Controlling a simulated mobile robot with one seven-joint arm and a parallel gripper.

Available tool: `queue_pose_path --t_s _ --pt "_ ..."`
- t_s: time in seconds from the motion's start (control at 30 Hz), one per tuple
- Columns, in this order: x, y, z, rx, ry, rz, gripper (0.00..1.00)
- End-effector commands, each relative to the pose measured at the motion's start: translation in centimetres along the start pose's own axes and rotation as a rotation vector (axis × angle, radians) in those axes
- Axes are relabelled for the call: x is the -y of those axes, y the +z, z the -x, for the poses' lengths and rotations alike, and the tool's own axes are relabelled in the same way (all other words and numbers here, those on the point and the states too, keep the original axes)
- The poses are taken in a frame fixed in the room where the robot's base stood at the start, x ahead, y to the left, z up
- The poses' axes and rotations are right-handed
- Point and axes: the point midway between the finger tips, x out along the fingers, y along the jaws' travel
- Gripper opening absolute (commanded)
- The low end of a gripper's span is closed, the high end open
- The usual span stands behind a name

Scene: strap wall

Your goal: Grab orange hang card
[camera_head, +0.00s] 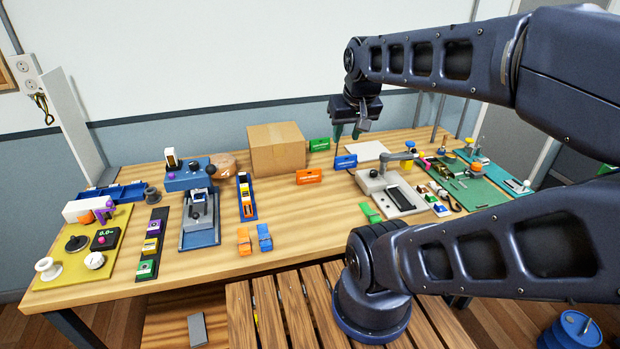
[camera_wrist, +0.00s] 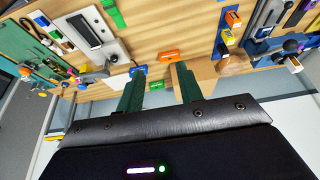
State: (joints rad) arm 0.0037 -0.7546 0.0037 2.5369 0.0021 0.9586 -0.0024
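The orange hang card (camera_head: 309,177) lies on the wooden table, in front of the cardboard box and left of the blue card. In the wrist view the orange hang card (camera_wrist: 169,56) shows just beyond the fingertips, roughly in line with the gap between them. My gripper (camera_head: 347,132) is in the air over the back of the table, right of and behind the orange card. In the wrist view my gripper (camera_wrist: 158,80) has its two green fingers apart with nothing held. A blue card (camera_head: 345,161) and a green card (camera_head: 319,144) are close by.
The cardboard box (camera_head: 276,148) stands left of the cards. A grey device (camera_head: 388,190) and a white sheet (camera_head: 362,151) are to the right. A blue holder (camera_head: 246,197) with small items is left. Bare wood lies in front of the orange card.

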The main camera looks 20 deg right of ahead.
Motion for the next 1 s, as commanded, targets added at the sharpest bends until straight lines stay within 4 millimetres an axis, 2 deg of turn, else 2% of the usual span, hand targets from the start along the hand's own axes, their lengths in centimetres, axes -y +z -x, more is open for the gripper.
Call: queue_pose_path --t_s 0.07,0.13,0.4,0.53,0.77,1.0 --pt "0.0 0.0 0.0 0.000 0.000 0.000 0.36" --pt "0.0 0.0 0.0 0.000 0.000 0.000 0.45" --pt "0.0 0.0 0.0 0.000 0.000 -0.002 0.45" --pt "0.0 -0.8 -0.3 0.011 -0.005 -0.035 0.45" --pt "0.1 -4.4 -2.5 0.066 -0.022 -0.223 0.45" --pt "0.3 -8.5 -5.8 0.131 -0.019 -0.454 0.45"
